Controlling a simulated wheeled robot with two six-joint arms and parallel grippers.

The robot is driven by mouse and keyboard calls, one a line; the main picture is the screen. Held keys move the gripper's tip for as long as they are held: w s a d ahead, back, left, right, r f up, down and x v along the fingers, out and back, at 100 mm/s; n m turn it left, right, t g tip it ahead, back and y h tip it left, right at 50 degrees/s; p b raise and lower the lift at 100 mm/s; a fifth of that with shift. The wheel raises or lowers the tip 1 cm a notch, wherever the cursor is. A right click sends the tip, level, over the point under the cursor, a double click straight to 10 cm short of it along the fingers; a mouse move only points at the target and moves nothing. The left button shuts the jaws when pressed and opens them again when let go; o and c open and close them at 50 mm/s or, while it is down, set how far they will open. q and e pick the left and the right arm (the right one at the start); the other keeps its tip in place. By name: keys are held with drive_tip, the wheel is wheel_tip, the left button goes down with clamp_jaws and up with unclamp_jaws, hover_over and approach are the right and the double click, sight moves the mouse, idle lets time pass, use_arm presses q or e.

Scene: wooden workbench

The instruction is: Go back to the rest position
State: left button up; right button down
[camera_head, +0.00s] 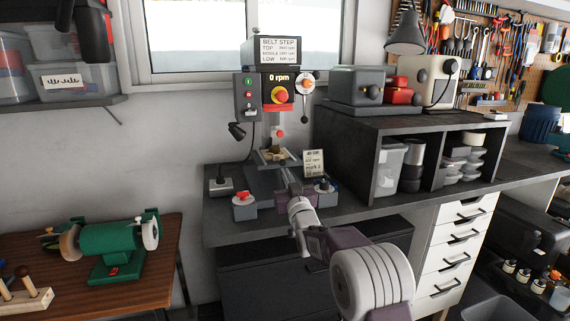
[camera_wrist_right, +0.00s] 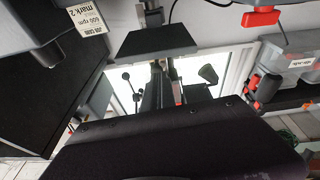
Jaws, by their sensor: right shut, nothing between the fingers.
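My right arm comes in from the lower right in the head view. My right gripper (camera_head: 284,174) is shut and empty, its fingers pointing at the low front part of the drill press (camera_head: 277,98). I cannot tell whether the fingertips touch the press. The press has a red-and-yellow knob and a display reading 0 rpm. The right wrist view appears upside down; a large dark body fills its lower part. My left gripper is in neither view.
A small card (camera_head: 314,163) stands right of the press. A black shelf unit (camera_head: 352,150) is to the right. A green grinder (camera_head: 112,243) sits on a wooden table at left.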

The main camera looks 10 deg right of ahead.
drive_tip(key=s+a+r, duration=0.1)
drive_tip(key=s+r, duration=0.1)
drive_tip(key=s, duration=0.3)
drive_tip(key=s+f+g, duration=0.5)
drive_tip(key=s+f, duration=0.2)
drive_tip(key=f, duration=0.4)
drive_tip(key=s+f+g, duration=0.5)
drive_tip(key=s+f, duration=0.3)
drive_tip(key=f, duration=0.2)
drive_tip(key=s+f+m+g, duration=0.1)
drive_tip(key=s+f+g, duration=0.5)
drive_tip(key=s, duration=0.5)
drive_tip(key=s+f+g, duration=0.4)
drive_tip(key=s+f, duration=0.4)
drive_tip(key=s, duration=0.3)
wheel_tip(320, 180, up, 18)
drive_tip(key=p, duration=1.7)
drive_tip(key=shift+a+f, duration=0.15)
drive_tip(key=shift+f, duration=0.05)
